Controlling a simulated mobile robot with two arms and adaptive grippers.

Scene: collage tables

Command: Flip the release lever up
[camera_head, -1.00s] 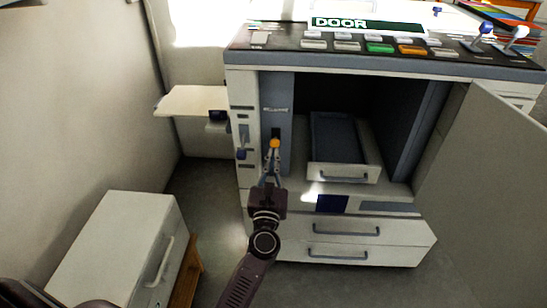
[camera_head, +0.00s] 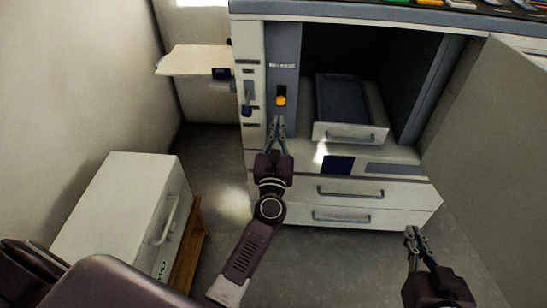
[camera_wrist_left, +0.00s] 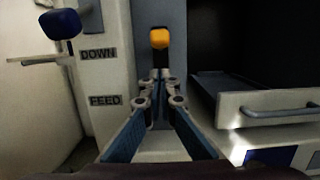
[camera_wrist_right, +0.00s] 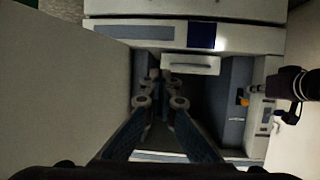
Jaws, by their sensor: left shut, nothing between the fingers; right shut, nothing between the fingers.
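The release lever has an orange knob (camera_head: 281,100) in a dark slot below a "RELEASE" label on the blue-grey panel left of the open machine bay. The slot's dark part shows above the knob, so the lever sits low. The knob also shows in the left wrist view (camera_wrist_left: 160,39) and right wrist view (camera_wrist_right: 243,97). My left gripper (camera_head: 278,121) is shut and empty, just below the knob, apparently apart from it. My right gripper (camera_head: 415,233) is shut and empty, low at the right, far from the lever.
A blue feed lever (camera_wrist_left: 62,24) stands left of the panel. An open tray (camera_head: 350,133) is right of it, with drawers (camera_head: 350,191) below. An open door (camera_head: 490,150) stands at the right and a white cabinet (camera_head: 115,210) at the left.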

